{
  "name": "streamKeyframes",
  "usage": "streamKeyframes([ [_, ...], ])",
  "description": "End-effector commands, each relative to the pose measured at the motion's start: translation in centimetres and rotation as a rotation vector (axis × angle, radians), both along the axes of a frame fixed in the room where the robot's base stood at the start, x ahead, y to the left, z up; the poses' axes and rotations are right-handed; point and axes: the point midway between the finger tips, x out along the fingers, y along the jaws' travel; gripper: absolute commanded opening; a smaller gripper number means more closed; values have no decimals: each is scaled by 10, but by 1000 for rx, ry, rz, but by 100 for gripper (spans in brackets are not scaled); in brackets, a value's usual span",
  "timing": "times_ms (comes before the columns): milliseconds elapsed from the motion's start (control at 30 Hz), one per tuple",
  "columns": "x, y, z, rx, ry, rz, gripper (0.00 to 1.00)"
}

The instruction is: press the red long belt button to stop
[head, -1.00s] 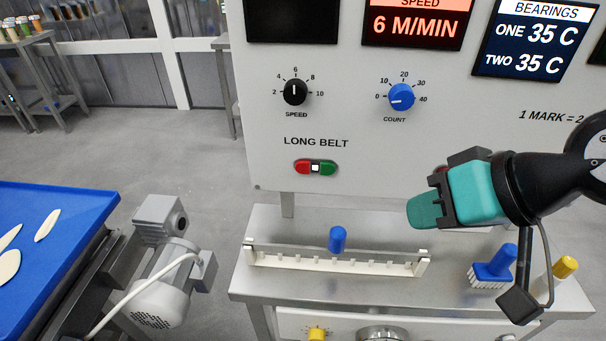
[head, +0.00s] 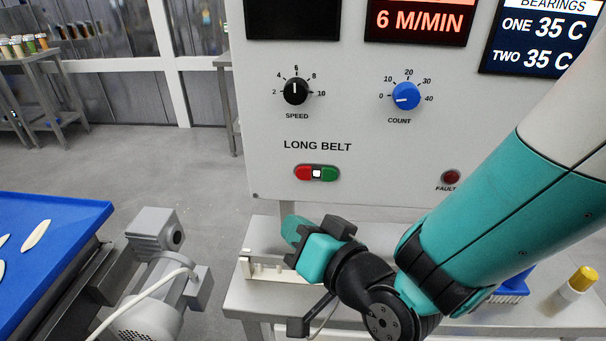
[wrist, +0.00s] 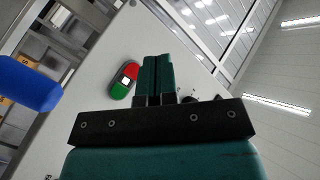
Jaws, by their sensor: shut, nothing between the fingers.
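The LONG BELT switch is on the grey panel, with a red button (head: 303,172) on the left, a small white square in the middle and a green button (head: 329,173) on the right. In the wrist view the red button (wrist: 131,70) and green button (wrist: 119,91) lie just left of the fingers. My gripper (head: 293,228) is shut and empty, below the switch and apart from it in the head view. Its teal fingers (wrist: 158,75) lie together in the wrist view. The blue belt (head: 60,225) carries pale pasta pieces at the left.
The panel holds a black speed knob (head: 295,91), a blue count knob (head: 405,96) and a red fault lamp (head: 451,177). Below is a steel shelf (head: 240,300) with a white rack (head: 270,272). A blue rounded thing (wrist: 28,85) is close in the wrist view.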

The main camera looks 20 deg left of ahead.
Motion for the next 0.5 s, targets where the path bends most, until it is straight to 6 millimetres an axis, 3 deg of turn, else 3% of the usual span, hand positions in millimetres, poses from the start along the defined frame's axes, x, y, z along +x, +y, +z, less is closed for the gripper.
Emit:
streamKeyframes([
  [167, 11, 2, -3, 4, -2, -4, 0],
  [500, 57, 13, -1, 1, -2, -2, 0],
])
